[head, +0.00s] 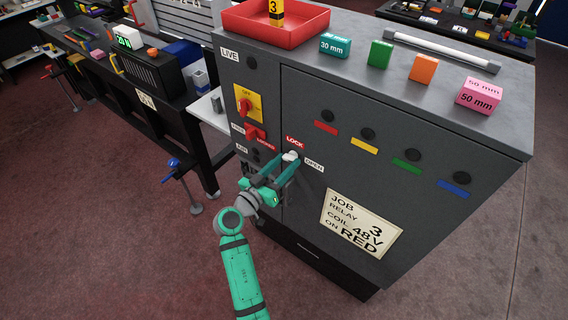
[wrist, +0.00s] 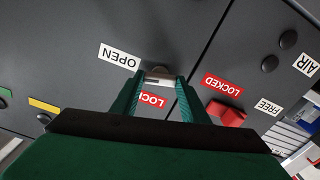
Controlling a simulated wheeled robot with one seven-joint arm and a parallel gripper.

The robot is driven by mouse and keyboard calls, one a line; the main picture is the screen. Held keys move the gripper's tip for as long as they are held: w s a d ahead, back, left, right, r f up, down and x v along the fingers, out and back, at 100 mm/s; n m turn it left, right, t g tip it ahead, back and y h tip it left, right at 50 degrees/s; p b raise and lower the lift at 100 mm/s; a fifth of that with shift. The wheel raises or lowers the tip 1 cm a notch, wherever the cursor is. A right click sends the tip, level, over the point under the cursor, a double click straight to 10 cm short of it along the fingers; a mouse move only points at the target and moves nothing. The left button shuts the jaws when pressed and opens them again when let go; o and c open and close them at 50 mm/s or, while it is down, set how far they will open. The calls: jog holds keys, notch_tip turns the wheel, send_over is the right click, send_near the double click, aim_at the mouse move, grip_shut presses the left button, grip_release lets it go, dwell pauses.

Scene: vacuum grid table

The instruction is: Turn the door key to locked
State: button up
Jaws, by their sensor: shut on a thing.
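The door key (head: 291,156) is a small silvery piece on the front of the grey cabinet door (head: 310,125). A red LOCK label (head: 294,142) is above it and a white OPEN label (head: 314,165) to its right. My green gripper (head: 284,167) reaches it from the front and is shut on it. In the wrist view the key (wrist: 158,76) shows between the fingertips, with the OPEN label (wrist: 120,58) at left and the LOCK label (wrist: 152,98) partly hidden by the fingers. Which label the key points to is hard to tell.
Left of the key are a red handle (head: 256,134) with FREE and LOCKED labels and a red rotary switch (head: 244,106) on a yellow plate. A JOB card (head: 361,224) is on the door below right. A red tray (head: 262,35) and several blocks stand on top.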

jog(key=n, duration=0.4)
jog(key=shift+w+n, duration=0.1)
jog(key=shift+n, duration=0.2)
jog(key=n, duration=0.3)
jog(key=shift+r+n, duration=0.1)
jog(key=shift+n, duration=0.2)
jog(key=n, duration=0.5)
jog(key=shift+n, duration=0.9)
jog(key=o, duration=1.1)
jog(key=shift+c, duration=0.2)
